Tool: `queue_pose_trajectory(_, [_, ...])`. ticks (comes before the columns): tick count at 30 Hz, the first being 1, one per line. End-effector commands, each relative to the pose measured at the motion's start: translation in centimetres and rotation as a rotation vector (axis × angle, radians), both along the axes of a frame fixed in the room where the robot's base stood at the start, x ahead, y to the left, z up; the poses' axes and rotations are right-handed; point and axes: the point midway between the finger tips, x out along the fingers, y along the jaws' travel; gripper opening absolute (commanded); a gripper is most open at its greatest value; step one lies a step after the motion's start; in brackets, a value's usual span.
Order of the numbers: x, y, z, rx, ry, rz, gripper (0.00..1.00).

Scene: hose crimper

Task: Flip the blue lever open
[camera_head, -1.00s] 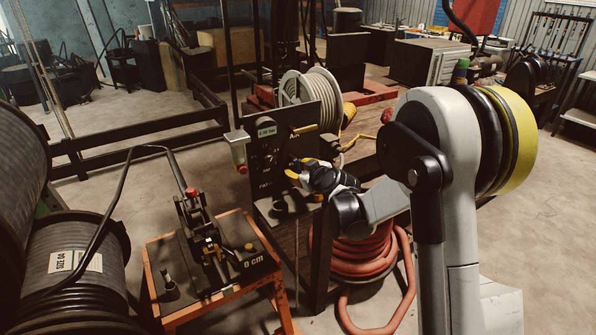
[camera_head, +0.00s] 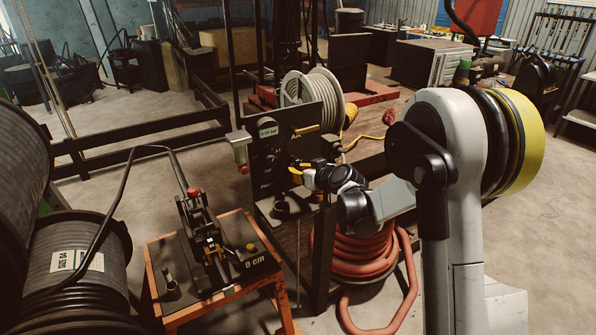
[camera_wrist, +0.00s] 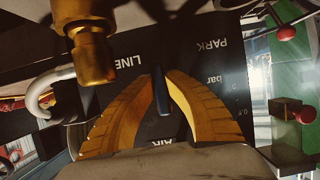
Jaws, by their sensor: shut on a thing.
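The blue lever (camera_wrist: 161,94) shows in the wrist view as a narrow dark-blue bar between the two yellow fingers of my gripper (camera_wrist: 160,78). The fingers are shut on it. It stands out against a black panel (camera_wrist: 205,60) marked LINE, PARK and bar; another label is partly hidden by the fingers. In the head view my gripper (camera_head: 298,173) is at the front of the same upright black panel (camera_head: 262,178). The lever is too small and covered to make out there.
A brass fitting (camera_wrist: 91,52) and a curved grey hook (camera_wrist: 42,97) are close to my fingers in the wrist view. Red knobs (camera_wrist: 285,33) are at the right. An orange-framed stand with a crimping tool (camera_head: 207,240) is left of the panel, and a red hose coil (camera_head: 365,255) lies below.

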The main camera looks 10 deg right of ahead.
Motion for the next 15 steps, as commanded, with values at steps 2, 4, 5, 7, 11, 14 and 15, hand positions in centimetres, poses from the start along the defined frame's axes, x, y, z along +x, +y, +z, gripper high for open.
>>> queue_pose_trajectory(2, [0.0, 0.08, -0.01, -0.001, 0.0, 0.001, 0.25])
queue_pose_trajectory(4, [0.0, 0.08, -0.01, -0.001, 0.0, 0.001, 0.36])
queue_pose_trajectory(5, [0.0, 0.06, -0.01, -0.001, 0.0, 0.001, 0.36])
queue_pose_trajectory(7, [0.0, 0.06, -0.01, -0.002, -0.001, 0.001, 0.36])
queue_pose_trajectory(11, [0.0, 0.04, 0.0, -0.002, -0.001, 0.001, 0.36])
queue_pose_trajectory(14, [-0.29, -0.09, 0.14, -0.002, -0.001, 0.0, 0.36])
queue_pose_trajectory(15, [-0.6, -0.21, 0.3, -0.001, 0.0, -0.001, 0.36])
